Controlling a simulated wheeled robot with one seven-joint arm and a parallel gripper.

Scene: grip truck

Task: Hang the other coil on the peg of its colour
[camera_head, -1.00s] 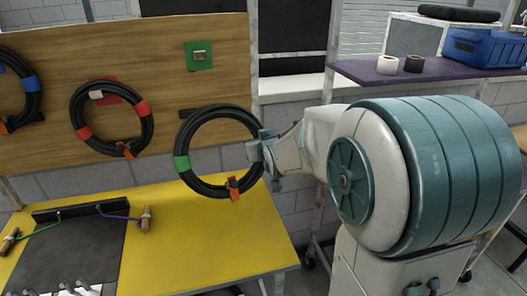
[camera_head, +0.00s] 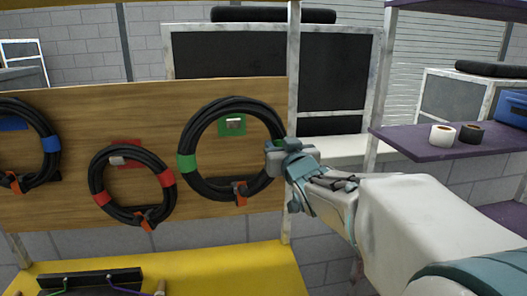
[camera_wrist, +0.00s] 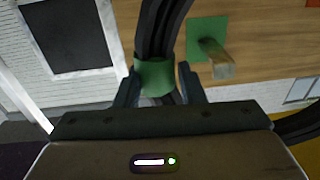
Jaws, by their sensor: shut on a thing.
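A black coil with green bands (camera_head: 187,163) and an orange clip is held up in front of the wooden board. My gripper (camera_head: 277,158) is shut on its right side. In the wrist view the fingers (camera_wrist: 158,85) close around a green band (camera_wrist: 154,75) of the coil. The green peg plate (camera_head: 232,125) shows through the upper part of the ring in the head view. In the wrist view the bare peg (camera_wrist: 215,58) stands out from its green plate beside the coil. I cannot tell how far the coil is from the peg tip.
A coil with red bands (camera_head: 98,198) hangs at the red plate, and a coil with blue bands (camera_head: 51,144) hangs further left. A yellow table (camera_head: 215,268) lies below the board (camera_head: 75,100). A purple shelf (camera_head: 400,141) with two tape rolls stands at right.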

